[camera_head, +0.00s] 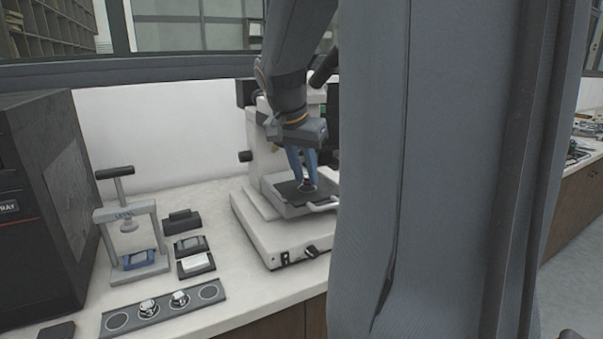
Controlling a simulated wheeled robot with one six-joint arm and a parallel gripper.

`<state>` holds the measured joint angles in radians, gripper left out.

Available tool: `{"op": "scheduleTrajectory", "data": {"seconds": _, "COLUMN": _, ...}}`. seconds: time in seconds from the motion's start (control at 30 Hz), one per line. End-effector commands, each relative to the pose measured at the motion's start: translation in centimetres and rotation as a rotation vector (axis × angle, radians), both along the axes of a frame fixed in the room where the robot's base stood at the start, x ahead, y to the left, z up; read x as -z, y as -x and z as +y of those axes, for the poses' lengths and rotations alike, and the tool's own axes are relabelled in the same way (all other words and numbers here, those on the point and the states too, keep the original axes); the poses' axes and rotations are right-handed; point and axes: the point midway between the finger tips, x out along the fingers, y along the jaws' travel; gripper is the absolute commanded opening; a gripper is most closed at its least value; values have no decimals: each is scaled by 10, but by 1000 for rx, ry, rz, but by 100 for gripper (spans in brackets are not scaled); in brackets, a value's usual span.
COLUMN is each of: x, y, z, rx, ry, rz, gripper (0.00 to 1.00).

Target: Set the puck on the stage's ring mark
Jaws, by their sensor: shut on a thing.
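My gripper (305,179) reaches down over the microscope's dark stage (287,191), its two blue fingers shut on the puck (307,187). The ring mark is not visible, and my gripper and the puck cover part of the stage.
A hand press (131,240) with a blue block in it stands to the left. In front is a grey strip (164,307) with ring-shaped places and two shiny pieces. Small dark pads lie between. A black cabinet (38,200) stands far left. My column hides the right side.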

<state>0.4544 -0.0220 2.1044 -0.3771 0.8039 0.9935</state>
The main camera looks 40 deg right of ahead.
Motion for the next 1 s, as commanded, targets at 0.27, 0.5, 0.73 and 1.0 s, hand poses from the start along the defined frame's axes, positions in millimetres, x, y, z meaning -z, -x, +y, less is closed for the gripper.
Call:
{"op": "scheduleTrajectory", "data": {"seconds": 0.27, "x": 9, "y": 1, "z": 2, "rx": -1, "ry": -1, "rz": 1, "gripper": 0}}
{"op": "scheduleTrajectory", "data": {"seconds": 0.5, "x": 11, "y": 1, "z": 2, "rx": -2, "ry": -2, "rz": 1, "gripper": 34}}
{"op": "scheduleTrajectory", "data": {"seconds": 0.73, "x": 11, "y": 1, "z": 2, "rx": -1, "ry": -1, "rz": 2, "gripper": 41}}
{"op": "scheduleTrajectory", "data": {"seconds": 1.0, "x": 0, "y": 1, "z": 5, "rx": -2, "ry": 1, "rz": 0, "gripper": 41}}
